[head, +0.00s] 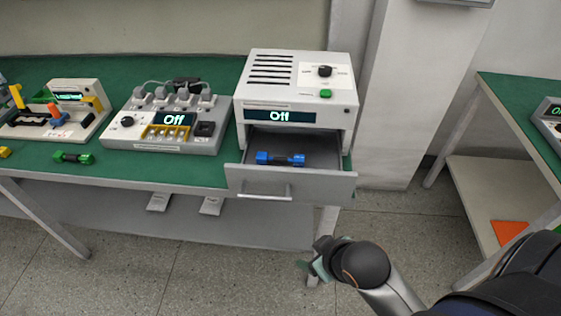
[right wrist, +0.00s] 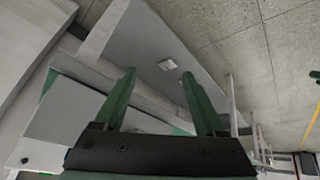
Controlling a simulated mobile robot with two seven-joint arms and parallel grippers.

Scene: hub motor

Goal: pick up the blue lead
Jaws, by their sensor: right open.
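The blue lead (head: 268,157) is a short piece with thick blue ends and a dark middle. It lies in the open drawer (head: 310,184) of the white box on the green-topped bench, in the head view. My right gripper (head: 313,268) is below and in front of the drawer, to the right of the lead and apart from it. In the right wrist view its two green fingers (right wrist: 158,78) are spread with nothing between them. The blue lead cannot be made out in the right wrist view. My left gripper is not in view.
The white box (head: 293,90) shows "Off" above the drawer. A device with several plugs (head: 165,125) stands left of it and also shows "Off". A similarly shaped green piece (head: 73,157) lies on the bench (head: 110,172). Another green-topped table (head: 520,110) stands at the right, with open floor between.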

